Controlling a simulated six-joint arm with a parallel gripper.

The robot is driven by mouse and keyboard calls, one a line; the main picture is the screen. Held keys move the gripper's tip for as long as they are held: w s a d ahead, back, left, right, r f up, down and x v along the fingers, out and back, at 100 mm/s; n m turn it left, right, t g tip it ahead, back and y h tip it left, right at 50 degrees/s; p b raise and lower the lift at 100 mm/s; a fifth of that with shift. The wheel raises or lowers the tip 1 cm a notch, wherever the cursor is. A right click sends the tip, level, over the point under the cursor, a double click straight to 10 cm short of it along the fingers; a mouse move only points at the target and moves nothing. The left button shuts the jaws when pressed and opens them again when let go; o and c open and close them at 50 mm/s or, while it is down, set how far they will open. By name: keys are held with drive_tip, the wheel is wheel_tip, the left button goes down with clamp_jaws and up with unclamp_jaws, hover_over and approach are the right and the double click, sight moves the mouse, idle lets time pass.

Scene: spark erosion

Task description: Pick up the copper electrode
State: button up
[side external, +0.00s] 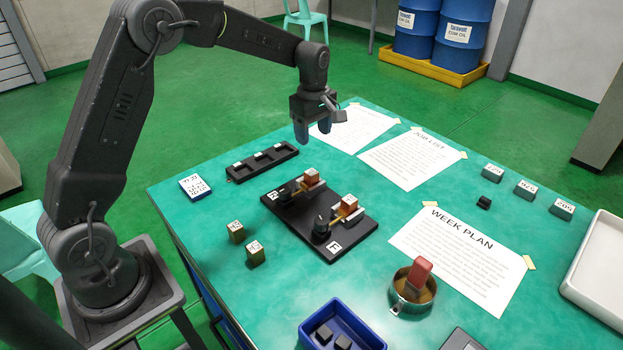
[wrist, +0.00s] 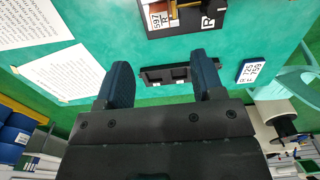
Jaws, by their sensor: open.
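My gripper (side external: 312,130) is open and empty, with its fingers pointing down above the far left part of the table. In the wrist view the two fingers (wrist: 163,80) are apart, with the black slotted rack beyond them. Two copper-coloured blocks (side external: 311,177) (side external: 349,202) sit in holders on a black plate (side external: 345,243), below and in front of my gripper. A reddish block (side external: 419,269) leans in a round metal cup (side external: 398,302) at the front right. I cannot tell which block is the copper electrode. In the wrist view the plate (wrist: 170,27) is partly cut off.
A black slotted rack (side external: 240,174) lies left of the plate. Two labelled brass cubes (side external: 236,232) (side external: 255,253) stand in front. A blue bin (side external: 373,335) with dark blocks is at the front edge. Papers lie flat; a white tray (side external: 600,235) is at right.

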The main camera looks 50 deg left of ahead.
sight(313, 173)
wheel_tip(313, 173, down, 8)
drive_tip(key=shift+f, duration=0.2)
drive_tip(key=shift+w+a+f, duration=0.1)
drive_tip(key=shift+a+f, duration=0.05)
drive_tip(key=shift+f, duration=2.45)
clamp_jaws()
